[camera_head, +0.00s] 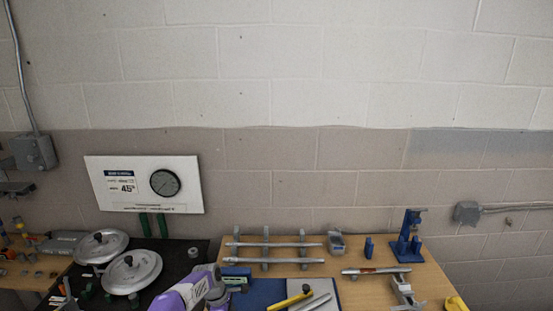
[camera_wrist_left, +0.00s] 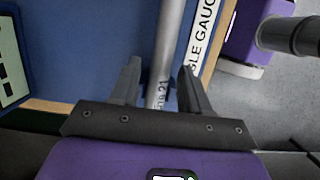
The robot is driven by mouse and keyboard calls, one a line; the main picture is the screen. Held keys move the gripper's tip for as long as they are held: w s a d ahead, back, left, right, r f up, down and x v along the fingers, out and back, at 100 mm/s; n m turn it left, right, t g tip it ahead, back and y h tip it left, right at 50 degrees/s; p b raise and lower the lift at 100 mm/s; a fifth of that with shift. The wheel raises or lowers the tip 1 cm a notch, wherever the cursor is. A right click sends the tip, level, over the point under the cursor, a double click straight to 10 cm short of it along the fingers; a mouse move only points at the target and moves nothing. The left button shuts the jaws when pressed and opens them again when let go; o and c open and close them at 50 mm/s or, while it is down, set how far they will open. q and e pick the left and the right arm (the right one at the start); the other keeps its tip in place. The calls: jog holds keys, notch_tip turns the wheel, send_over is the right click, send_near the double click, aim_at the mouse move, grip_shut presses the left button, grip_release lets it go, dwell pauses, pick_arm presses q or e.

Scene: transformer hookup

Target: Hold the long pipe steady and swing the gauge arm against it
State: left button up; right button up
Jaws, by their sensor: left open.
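In the left wrist view my left gripper (camera_wrist_left: 158,67) is open, its two dark fingers on either side of a silver rod (camera_wrist_left: 172,30) with a printed "21". I cannot tell whether the fingers touch it, or whether it is the long pipe or the gauge arm. A white strip reading "GLE GAUG" (camera_wrist_left: 201,38) lies beside it on the blue board (camera_wrist_left: 100,45). In the head view the blue board (camera_head: 257,291) carries a yellow-handled piece (camera_head: 290,302) and silver bars (camera_head: 314,302). My purple left arm reaches its left side; the fingertips are hard to make out.
Two long silver rods (camera_head: 285,244) lie across a grey rack behind the board. A silver tool (camera_head: 376,270), a blue stand (camera_head: 408,240) and a grey clamp (camera_head: 404,290) are on the right. Bare wood (camera_head: 350,292) shows right of the board.

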pick_arm(q)
jog(key=c, duration=0.6)
jog(key=o, duration=0.8)
jog(key=shift+c, duration=0.2)
jog(key=shift+r, duration=0.1)
